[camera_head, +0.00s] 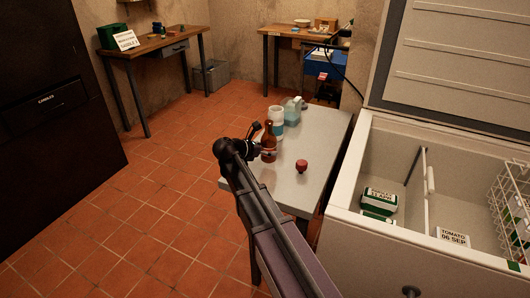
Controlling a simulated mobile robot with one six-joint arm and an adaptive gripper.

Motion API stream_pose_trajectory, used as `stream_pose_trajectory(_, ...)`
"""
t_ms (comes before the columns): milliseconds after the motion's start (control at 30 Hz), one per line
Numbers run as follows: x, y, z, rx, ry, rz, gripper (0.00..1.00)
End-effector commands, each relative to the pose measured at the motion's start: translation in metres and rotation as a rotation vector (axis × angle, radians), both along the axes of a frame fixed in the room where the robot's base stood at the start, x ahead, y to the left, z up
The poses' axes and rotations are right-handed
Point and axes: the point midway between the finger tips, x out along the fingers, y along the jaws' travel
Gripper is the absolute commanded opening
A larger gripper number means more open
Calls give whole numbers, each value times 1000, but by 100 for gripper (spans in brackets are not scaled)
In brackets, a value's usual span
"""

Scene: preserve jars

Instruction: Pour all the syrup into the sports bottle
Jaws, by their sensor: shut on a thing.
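A brown glass bottle (268,144), likely the syrup, stands upright or nearly so at the left side of the grey table (305,190). My gripper (262,148) reaches it from the left and is shut on it; the fingers are small and partly hidden. I cannot tell whether the bottle's base touches the table. Just behind it is a white bottle with a blue band (277,119), likely the sports bottle, upright on the table. The level of liquid in either bottle is not visible.
A pale teal container (292,111) stands behind the white bottle. A small red object (301,166) lies right of the brown bottle. The table's front right is clear. An open chest freezer (395,235) with labelled boxes borders the table on the right.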

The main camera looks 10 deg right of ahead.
Motion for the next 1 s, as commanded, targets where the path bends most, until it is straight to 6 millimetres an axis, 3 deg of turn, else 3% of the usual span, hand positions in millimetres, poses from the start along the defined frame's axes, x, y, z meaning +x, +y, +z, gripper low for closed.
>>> stream_pose_trajectory(133,11,1,-1,-1,0,0,33)
stream_pose_trajectory(567,14,2,-1,-1,0,0,33)
stream_pose_trajectory(833,45,6,-4,-1,0,0,33)
stream_pose_trajectory(1000,38,5,-24,-1,0,0,33)
